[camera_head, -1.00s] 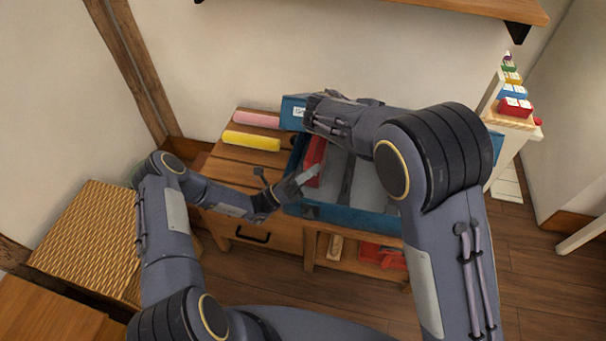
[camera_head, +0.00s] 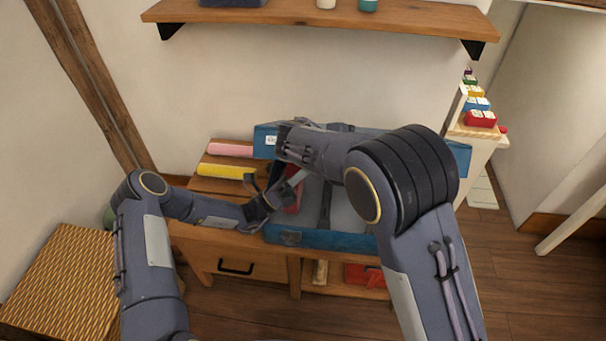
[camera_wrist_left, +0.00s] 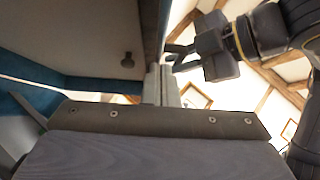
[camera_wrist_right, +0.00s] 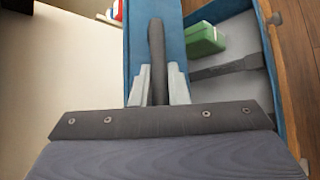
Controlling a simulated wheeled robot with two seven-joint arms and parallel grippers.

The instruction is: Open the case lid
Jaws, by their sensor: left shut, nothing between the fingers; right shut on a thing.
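The blue case (camera_head: 312,239) stands on a wooden cabinet. Its blue lid (camera_head: 264,148) stands raised at the back, with a white label. The grey interior holds a red item (camera_head: 290,198) and a dark strip; a green box (camera_wrist_right: 205,40) shows in the right wrist view. My left gripper (camera_head: 300,177) is shut and empty over the case's left side. Its fingers (camera_wrist_left: 161,85) show close together in the left wrist view.
Pink (camera_head: 231,149) and yellow (camera_head: 227,171) rolls lie left of the case. A wall shelf (camera_head: 320,17) hangs above. A woven box (camera_head: 60,275) stands at left. A stand with colored blocks (camera_head: 480,118) is at right. A red item (camera_head: 365,275) sits in the cabinet's lower opening.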

